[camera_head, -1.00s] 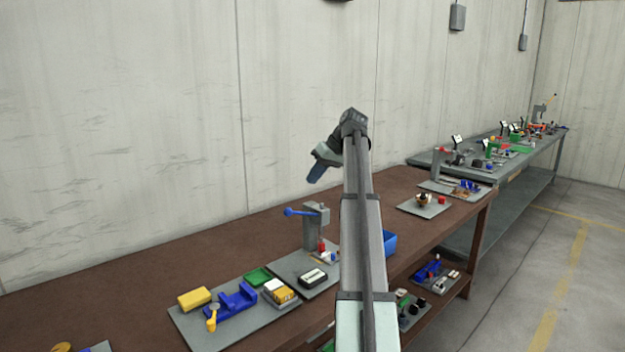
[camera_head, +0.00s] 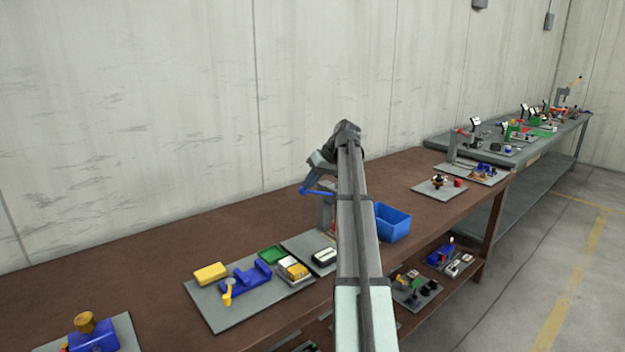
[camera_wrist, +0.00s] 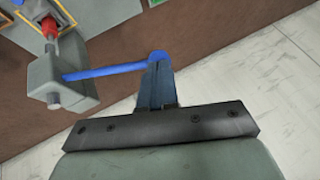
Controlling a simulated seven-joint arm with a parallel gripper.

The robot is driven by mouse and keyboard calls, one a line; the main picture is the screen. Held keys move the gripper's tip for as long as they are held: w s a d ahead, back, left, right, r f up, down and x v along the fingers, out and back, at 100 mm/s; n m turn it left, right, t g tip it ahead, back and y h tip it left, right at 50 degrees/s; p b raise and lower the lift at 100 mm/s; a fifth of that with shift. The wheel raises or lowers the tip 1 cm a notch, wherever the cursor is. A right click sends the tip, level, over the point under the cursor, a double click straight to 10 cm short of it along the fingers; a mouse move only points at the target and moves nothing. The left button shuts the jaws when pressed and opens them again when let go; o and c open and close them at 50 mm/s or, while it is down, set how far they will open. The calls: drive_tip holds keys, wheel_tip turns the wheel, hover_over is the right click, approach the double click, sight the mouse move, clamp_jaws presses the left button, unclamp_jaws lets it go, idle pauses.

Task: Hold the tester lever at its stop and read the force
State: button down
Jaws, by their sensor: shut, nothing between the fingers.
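The tester is a grey column (camera_head: 325,212) on a board on the brown bench, partly hidden by my arm in the head view. Its blue lever (camera_head: 320,192) sticks out to the left; in the wrist view the lever (camera_wrist: 105,72) runs from the grey tester head (camera_wrist: 68,80) to a rounded blue end. My gripper (camera_wrist: 158,66) is shut, its fingertips at that lever end, with nothing held between them. Whether they touch it is unclear. In the head view my gripper (camera_head: 308,184) overlaps the lever end. A black-cased box with a pale face (camera_head: 323,257) lies on the board; no figure is legible.
Left of the tester is a board with a blue vise-like fixture (camera_head: 246,279), a yellow block (camera_head: 210,273) and a green tray (camera_head: 271,254). A blue bin (camera_head: 393,223) stands to the right. The wall is behind; bare bench lies left of the tester.

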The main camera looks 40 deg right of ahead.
drive_tip(key=shift+a, duration=0.1)
wheel_tip(320, 180, down, 11)
drive_tip(key=a+n+h, duration=0.2)
drive_tip(key=h, duration=0.5)
drive_tip(key=shift+a, duration=0.4)
drive_tip(key=shift+s+f, duration=0.2)
drive_tip(key=shift+f, duration=0.1)
idle(1.1)
drive_tip(key=a+v, duration=0.1)
drive_tip(key=v, duration=1.3)
drive_tip(key=shift+w+a+r, duration=0.15)
idle(0.4)
